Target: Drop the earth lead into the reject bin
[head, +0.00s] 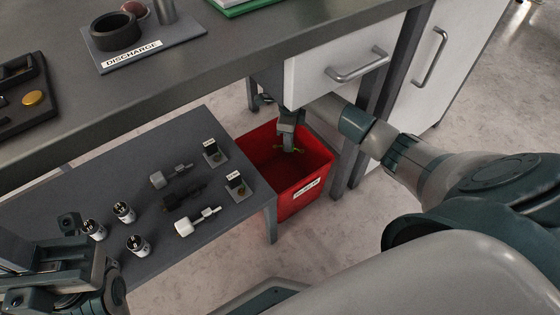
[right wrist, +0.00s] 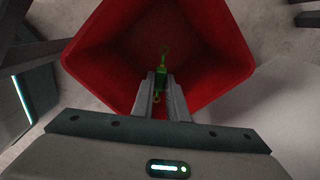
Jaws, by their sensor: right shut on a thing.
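The red reject bin (head: 312,172) stands on the floor at the right end of the low grey table. My right gripper (head: 288,146) is over its open top. In the right wrist view the gripper (right wrist: 161,88) is shut on the green and yellow earth lead (right wrist: 163,62), with the bin's red walls (right wrist: 105,50) around it. The lead's ring ends stick out past the fingers. It also shows in the head view as a small yellow-green piece (head: 299,149). My left gripper (head: 85,268) is at the lower left; its fingertips are unclear.
The low grey table (head: 120,170) holds several small cylinders, plug-like parts and two labelled blocks. A workbench (head: 200,70) with a DISCHARGE mat (head: 175,45) stands above. A white drawer (head: 335,75) is close behind the right gripper.

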